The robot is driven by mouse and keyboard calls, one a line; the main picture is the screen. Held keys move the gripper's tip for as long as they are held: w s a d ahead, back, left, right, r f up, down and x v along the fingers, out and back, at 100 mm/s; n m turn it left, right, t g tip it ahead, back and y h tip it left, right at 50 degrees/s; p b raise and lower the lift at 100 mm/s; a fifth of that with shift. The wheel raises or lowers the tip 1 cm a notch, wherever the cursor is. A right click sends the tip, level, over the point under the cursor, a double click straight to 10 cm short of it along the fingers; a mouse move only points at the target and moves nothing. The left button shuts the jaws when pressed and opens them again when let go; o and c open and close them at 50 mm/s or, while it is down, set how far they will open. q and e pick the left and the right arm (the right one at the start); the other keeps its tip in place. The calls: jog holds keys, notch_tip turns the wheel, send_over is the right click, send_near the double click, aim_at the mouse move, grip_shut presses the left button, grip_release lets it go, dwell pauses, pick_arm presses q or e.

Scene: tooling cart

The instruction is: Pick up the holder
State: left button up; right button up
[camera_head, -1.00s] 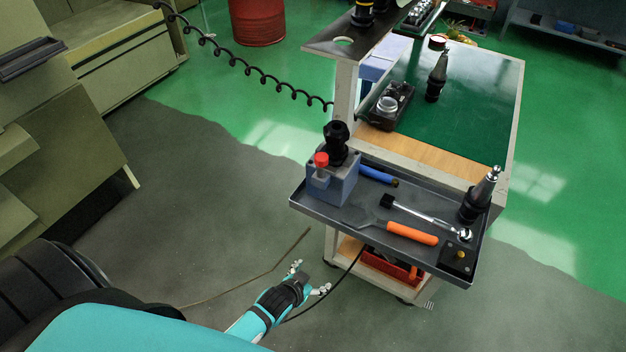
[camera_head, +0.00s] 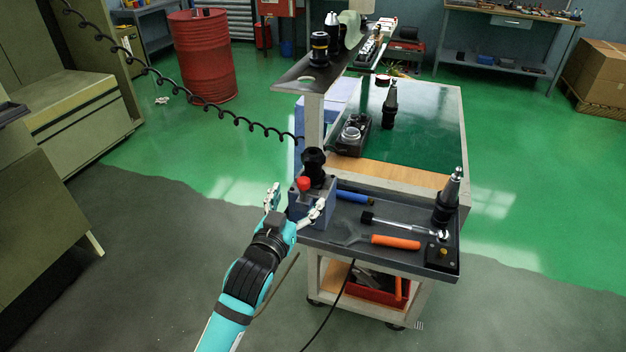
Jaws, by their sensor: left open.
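One black holder (camera_head: 313,165) stands upright in a blue-grey block (camera_head: 325,205) with a red knob, at the left end of the tray. A second holder (camera_head: 447,200), tapered with a metal tip, stands at the tray's right end. A third holder (camera_head: 389,108) stands on the green top behind. My left gripper (camera_head: 295,200) is open and empty, at the block's left front corner. Its fingers are spread, one left of the block and one overlapping its front in the picture. I cannot tell whether they touch it. My right gripper is not in view.
The grey tray (camera_head: 385,258) also holds an orange-handled tool (camera_head: 395,242), a ratchet (camera_head: 400,226) and a blue-handled tool (camera_head: 354,197). A raised shelf (camera_head: 296,78) stands behind the block. A coiled black cable (camera_head: 210,107) hangs at left. The floor left of the cart is open.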

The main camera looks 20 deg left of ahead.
aim_at(310, 171)
pick_arm(q)
jog(key=w, duration=0.5)
jog(key=shift+w+p, duration=0.25)
jog(key=shift+p, duration=0.1)
jog(key=w+p, duration=0.1)
jog(key=w, duration=0.3)
jog(key=shift+w+a, duration=0.1)
jog(key=shift+w, duration=0.1)
jog(key=shift+w+f, duration=0.1)
jog(key=shift+w, duration=0.25)
jog(key=shift+s, duration=0.1)
jog(key=shift+c, duration=1.2)
grip_shut()
jog(key=shift+r, duration=0.35)
